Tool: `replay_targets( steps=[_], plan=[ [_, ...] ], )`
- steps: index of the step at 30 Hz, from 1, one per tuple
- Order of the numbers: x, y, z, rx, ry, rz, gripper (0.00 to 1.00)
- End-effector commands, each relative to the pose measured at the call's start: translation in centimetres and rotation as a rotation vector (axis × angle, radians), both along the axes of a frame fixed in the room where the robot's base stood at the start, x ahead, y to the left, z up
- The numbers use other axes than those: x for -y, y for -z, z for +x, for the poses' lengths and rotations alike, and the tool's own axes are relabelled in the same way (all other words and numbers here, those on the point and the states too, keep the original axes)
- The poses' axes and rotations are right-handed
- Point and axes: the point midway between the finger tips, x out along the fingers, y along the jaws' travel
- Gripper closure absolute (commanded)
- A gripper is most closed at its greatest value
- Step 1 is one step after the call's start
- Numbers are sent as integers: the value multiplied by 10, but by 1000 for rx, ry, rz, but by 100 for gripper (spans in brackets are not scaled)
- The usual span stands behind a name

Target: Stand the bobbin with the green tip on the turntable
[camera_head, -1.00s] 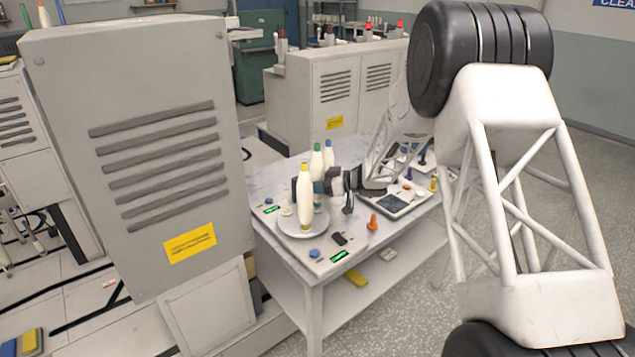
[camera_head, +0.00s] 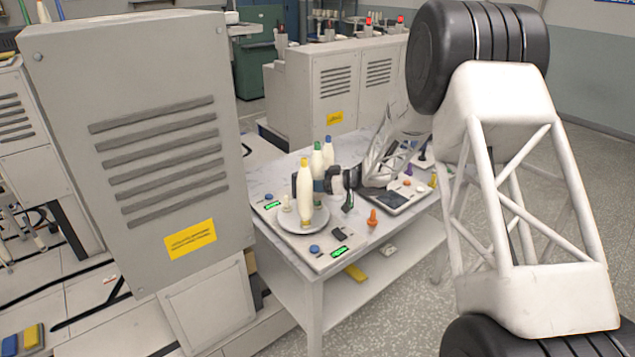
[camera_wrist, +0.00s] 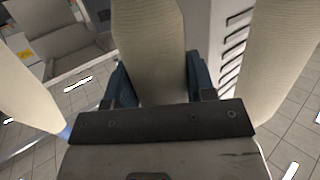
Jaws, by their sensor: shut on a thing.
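The bobbin with the green tip (camera_head: 318,162) is cream coloured and upright, behind and right of the yellow-tipped bobbin in the head view. My gripper (camera_head: 323,185) is shut on it from the right. In the wrist view its cream body (camera_wrist: 150,50) sits between my blue fingers; its tip is out of view. The turntable (camera_head: 287,222) is a pale round disc on the table. The green-tipped bobbin's foot is at the disc's back right edge, partly hidden; I cannot tell whether it touches. A yellow-tipped bobbin (camera_head: 305,195) stands on the disc.
A blue-tipped bobbin (camera_head: 329,150) stands close behind. An orange peg (camera_head: 372,218) and a dark block (camera_head: 340,234) are right of the turntable. A large grey cabinet (camera_head: 150,130) stands left of the table. Bobbins flank my gripper in the wrist view.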

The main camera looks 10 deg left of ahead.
Motion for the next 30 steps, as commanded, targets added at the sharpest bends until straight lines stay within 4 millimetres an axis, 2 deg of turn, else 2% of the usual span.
replay_targets(
  steps=[1, 2, 7, 20, 26, 30],
  plan=[
    [0, 0, 0, 0, 0, 0, 76],
    [0, 0, 0, 0, 0, 0, 47],
    [0, 0, 0, 0, 0, 0, 21],
    [4, -1, 0, 0, 1, 0, 20],
    [21, -5, -2, 0, 1, 1, 20],
    [39, -8, -5, 0, 2, 0, 20]
  ],
)
